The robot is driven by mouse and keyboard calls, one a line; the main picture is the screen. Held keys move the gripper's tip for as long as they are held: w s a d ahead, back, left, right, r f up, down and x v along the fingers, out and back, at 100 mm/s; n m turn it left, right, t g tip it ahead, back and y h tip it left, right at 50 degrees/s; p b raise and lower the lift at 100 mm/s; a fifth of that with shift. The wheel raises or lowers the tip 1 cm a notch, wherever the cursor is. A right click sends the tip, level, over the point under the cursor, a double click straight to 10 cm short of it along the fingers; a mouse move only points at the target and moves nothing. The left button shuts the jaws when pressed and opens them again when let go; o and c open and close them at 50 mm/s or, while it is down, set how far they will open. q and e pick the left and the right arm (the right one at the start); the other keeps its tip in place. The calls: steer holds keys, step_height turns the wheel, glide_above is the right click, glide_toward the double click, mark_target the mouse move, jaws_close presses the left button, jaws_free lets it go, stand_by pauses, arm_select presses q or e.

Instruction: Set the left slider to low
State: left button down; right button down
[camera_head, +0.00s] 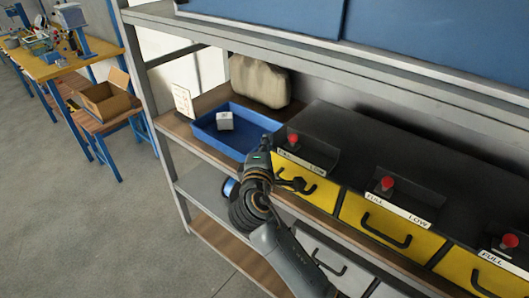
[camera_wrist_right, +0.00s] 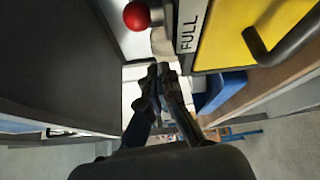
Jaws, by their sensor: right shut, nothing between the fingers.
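The left slider has a red knob (camera_head: 293,139) standing near the FULL end of its label plate (camera_head: 318,168); LOW is at the plate's right end. In the right wrist view the red knob (camera_wrist_right: 137,15) is at the top, left of the word FULL (camera_wrist_right: 188,28). My right gripper (camera_head: 265,142) is shut and empty, in front of the shelf and just left of the knob. In the right wrist view its fingertips (camera_wrist_right: 160,70) are together, apart from the knob. My left gripper is not in view.
Two more red-knobbed sliders, middle (camera_head: 387,183) and right (camera_head: 509,241), stand along the row. Yellow drawers with protruding black handles (camera_head: 385,236) lie below. A blue tray (camera_head: 213,141) with a small white box (camera_head: 225,121) is left. A shelf board (camera_head: 330,55) hangs overhead.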

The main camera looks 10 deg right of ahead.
steer(key=d, duration=0.1)
steer(key=d+p, duration=0.1)
steer(key=s+d, duration=0.1)
steer(key=shift+s+d+r+p, duration=0.1)
steer(key=shift+d+r+p, duration=0.2)
steer(key=shift+r+p, duration=0.1)
steer(key=shift+f, duration=0.1)
steer(key=s+d+p, duration=0.3)
steer(key=s+d, duration=0.3)
